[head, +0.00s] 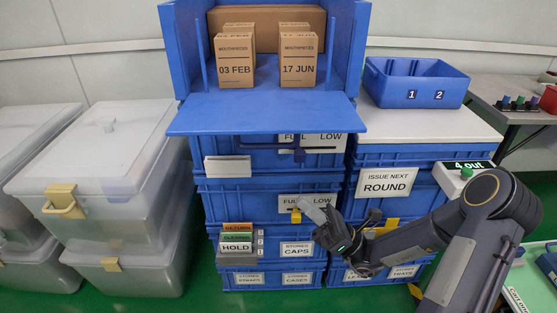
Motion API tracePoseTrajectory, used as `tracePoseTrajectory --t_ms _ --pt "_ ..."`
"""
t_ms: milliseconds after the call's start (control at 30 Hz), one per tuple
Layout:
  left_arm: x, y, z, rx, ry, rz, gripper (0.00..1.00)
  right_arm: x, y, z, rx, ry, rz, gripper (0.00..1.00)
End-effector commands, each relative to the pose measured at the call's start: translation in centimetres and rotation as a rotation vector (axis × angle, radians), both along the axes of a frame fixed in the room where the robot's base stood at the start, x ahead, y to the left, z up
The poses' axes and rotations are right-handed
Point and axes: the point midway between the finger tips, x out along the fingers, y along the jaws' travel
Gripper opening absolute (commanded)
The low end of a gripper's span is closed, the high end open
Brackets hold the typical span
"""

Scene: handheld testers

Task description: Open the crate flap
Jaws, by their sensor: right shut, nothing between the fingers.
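The top blue crate (350,45) stands on a stack of blue crates, its front open. Its flap (265,112) is folded down and sticks out toward me, about level. Inside stand cardboard boxes, one marked 03 FEB (235,62) and one marked 17 JUN (298,60). My right gripper (312,210) is shut and empty, well below the flap, in front of the lower crates. It is apart from the flap. My left gripper is not in view.
A dark blue bar (299,154) shows under the flap. A HOLD sign (237,246) hangs low on the stack. Clear lidded bins (100,150) stand on the left. A blue bin marked 1 and 2 (415,85) sits on a white top (430,127) at right.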

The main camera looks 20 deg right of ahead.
Motion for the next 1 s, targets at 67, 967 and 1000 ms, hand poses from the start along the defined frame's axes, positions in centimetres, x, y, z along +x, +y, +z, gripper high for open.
tracePoseTrajectory --t_ms 67,967,1000 --pt "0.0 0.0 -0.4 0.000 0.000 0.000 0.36 0.3 0.9 0.7 -0.003 -0.004 0.006 0.00" --pt "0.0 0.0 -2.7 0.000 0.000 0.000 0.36 4.1 5.8 10.1 -0.005 0.002 0.006 0.00" --pt "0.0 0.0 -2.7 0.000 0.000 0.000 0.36 4.1 5.8 10.0 -0.005 0.002 0.006 0.00"
